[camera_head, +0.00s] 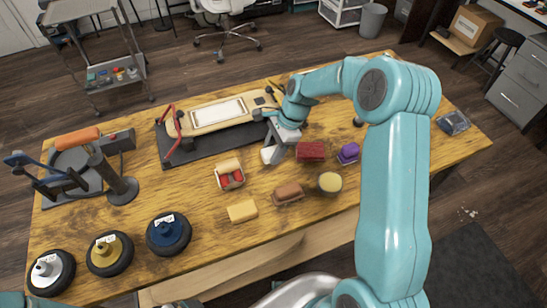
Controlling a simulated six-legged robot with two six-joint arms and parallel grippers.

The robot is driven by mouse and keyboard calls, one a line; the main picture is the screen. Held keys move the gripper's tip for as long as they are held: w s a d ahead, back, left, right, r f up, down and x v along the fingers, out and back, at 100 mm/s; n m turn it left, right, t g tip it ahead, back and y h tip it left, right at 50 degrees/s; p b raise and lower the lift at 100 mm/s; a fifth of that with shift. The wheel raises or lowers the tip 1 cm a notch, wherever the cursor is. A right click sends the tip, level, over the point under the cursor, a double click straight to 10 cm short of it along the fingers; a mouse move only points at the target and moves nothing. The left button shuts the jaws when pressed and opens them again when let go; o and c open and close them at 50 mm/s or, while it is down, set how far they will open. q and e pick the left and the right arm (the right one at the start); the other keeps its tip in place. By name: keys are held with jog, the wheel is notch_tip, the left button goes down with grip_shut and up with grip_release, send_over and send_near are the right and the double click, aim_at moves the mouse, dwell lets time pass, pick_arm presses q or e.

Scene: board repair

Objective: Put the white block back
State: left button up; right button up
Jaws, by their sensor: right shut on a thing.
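My right gripper (276,147) reaches down from the right over the middle of the wooden table. It is shut on a small white block (267,156), which shows at its fingertips just in front of the black mat's edge. Whether the block touches the table is hard to tell. My left gripper is not in view. A board (188,124) with a pale rectangular panel lies behind, held at its left end by a red stand (171,118) on the black mat (203,147).
Near the gripper are a red block (311,146), a purple brush (348,153), a yellow-topped tin (330,182), a brown brush (288,192), a red-and-cream item (229,174) and a yellow sponge (242,211).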

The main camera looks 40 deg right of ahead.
jog(key=shift+f, duration=2.15)
jog(key=o, duration=1)
jog(key=shift+f, duration=0.15)
jog(key=shift+r, duration=0.3)
jog(key=v, duration=1.1)
jog(key=shift+d+r, duration=0.15)
jog(key=shift+r, duration=0.25)
